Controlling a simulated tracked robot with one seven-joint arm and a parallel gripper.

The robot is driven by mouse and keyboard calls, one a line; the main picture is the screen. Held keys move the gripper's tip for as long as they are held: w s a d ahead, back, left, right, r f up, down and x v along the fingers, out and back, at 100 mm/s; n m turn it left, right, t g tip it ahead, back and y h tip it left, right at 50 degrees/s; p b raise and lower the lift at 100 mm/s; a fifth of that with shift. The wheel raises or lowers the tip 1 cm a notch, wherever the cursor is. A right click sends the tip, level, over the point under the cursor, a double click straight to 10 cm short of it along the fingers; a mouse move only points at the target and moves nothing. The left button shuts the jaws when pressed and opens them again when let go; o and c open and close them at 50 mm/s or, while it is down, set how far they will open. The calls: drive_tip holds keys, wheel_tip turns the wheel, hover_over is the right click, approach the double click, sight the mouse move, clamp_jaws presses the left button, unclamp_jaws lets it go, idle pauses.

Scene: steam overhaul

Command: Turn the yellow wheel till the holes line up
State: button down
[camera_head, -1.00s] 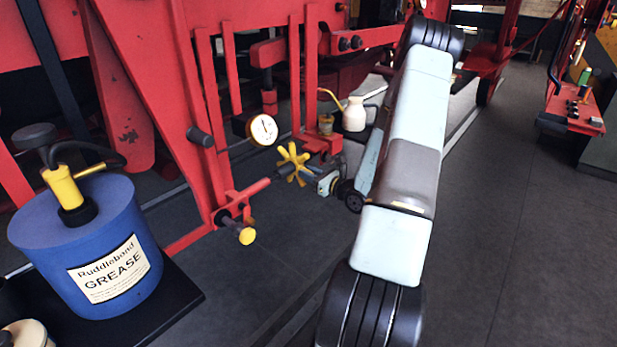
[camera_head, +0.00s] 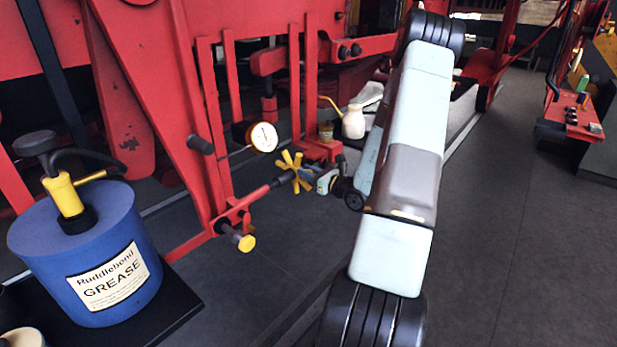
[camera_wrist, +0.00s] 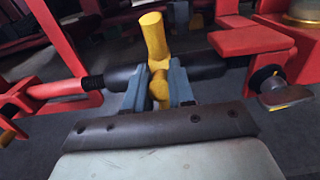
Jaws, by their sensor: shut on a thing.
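The yellow wheel (camera_head: 291,171) has several spokes and sits on a dark shaft that runs from a red rod on the left. My gripper (camera_head: 322,181) is at the wheel's right side in the head view. In the wrist view the blue-grey fingers of my gripper (camera_wrist: 159,88) are shut on one yellow spoke of the wheel (camera_wrist: 153,38). The dark shaft (camera_wrist: 207,66) passes behind the fingers, with a red rod (camera_wrist: 58,88) at its left end. I cannot make out the holes in either view.
A round white gauge (camera_head: 263,137) is above the wheel. A cream oil can (camera_head: 353,122) stands behind it. A yellow-ended pin (camera_head: 246,243) sticks out of the red frame at lower left. A blue grease drum (camera_head: 85,255) stands at left.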

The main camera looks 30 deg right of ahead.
drive_tip(key=shift+w+r, duration=0.3)
drive_tip(key=shift+r, duration=0.4)
drive_tip(key=shift+w+a+r, duration=0.15)
drive_tip(key=shift+w+r, duration=0.15)
drive_tip(key=shift+r, duration=0.25)
drive_tip(key=c, duration=0.9)
unclamp_jaws()
drive_tip(key=shift+f, duration=0.15)
drive_tip(key=shift+s, duration=0.1)
